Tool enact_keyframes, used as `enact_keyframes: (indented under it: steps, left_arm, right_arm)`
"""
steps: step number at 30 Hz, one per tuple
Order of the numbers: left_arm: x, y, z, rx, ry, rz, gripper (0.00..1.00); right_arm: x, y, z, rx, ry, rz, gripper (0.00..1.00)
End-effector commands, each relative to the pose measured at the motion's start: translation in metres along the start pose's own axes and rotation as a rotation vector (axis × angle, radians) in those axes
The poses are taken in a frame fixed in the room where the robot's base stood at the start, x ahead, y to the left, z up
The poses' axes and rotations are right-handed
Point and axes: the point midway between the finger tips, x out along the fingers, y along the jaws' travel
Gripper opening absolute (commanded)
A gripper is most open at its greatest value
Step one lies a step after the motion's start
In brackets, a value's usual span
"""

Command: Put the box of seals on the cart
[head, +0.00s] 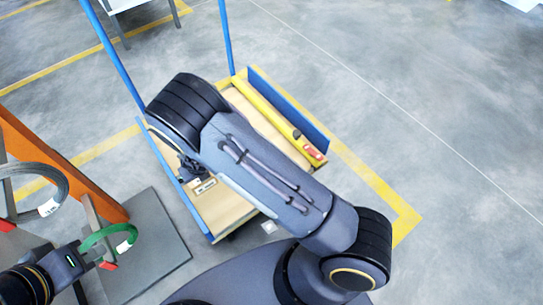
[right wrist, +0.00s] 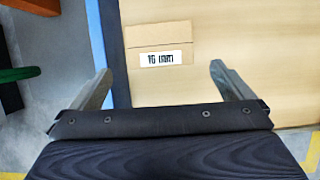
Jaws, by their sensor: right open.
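The box of seals (right wrist: 148,35), a small brown carton with a white "16 mm" label, lies on the wooden deck of the cart (head: 225,212), near its blue left edge. It also shows in the head view (head: 203,187), partly behind my right arm. My right gripper (right wrist: 160,72) is open. Its two fingers stand apart on either side of the box in the wrist view, with nothing between them that they touch. In the head view my right arm hides much of the deck. My left gripper (head: 84,256) is at lower left, beside a green ring; its jaws are unclear.
An orange rack (head: 60,165) with hanging dark and green rings (head: 95,238) stands left of the cart on a grey base plate (head: 150,250). Blue posts (head: 112,55) rise from the cart. A yellow bar (head: 265,115) lies along its right side. Floor to the right is clear.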

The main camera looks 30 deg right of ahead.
Motion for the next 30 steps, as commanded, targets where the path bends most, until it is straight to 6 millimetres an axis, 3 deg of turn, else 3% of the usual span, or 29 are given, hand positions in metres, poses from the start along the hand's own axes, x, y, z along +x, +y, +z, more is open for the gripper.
enact_keyframes:
  steps: [5, 9, 14, 17, 21, 25, 30]
  left_arm:
    - [0.0, 0.0, 0.0, 0.0, 0.0, 0.0, 0.0]
    - [0.0, 0.0, 0.0, 0.0, 0.0, 0.0, 0.0]
    - [0.0, 0.0, 0.0, 0.0, 0.0, 0.0, 0.0]
    - [0.0, 0.0, 0.0, 0.0, 0.0, 0.0, 0.0]
    - [0.0, 0.0, 0.0, 0.0, 0.0, 0.0, 0.0]
    - [0.0, 0.0, 0.0, 0.0, 0.0, 0.0, 0.0]
    - [0.0, 0.0, 0.0, 0.0, 0.0, 0.0, 0.0]
  right_arm:
    - [-0.034, -0.022, 0.031, 0.269, -0.074, 0.01, 1.0]
    - [-0.095, -0.071, 0.064, 0.75, -0.175, 0.021, 1.0]
    - [-0.169, -0.138, 0.068, 1.34, -0.248, 0.031, 1.0]
    - [-0.213, -0.174, 0.052, 1.692, -0.264, 0.037, 1.0]
    - [-0.269, -0.208, 0.013, 2.159, -0.239, 0.054, 1.0]
    - [-0.315, -0.219, -0.033, 2.559, -0.165, 0.079, 1.0]
    - [-0.362, -0.205, -0.095, 3.017, 0.016, 0.127, 1.0]
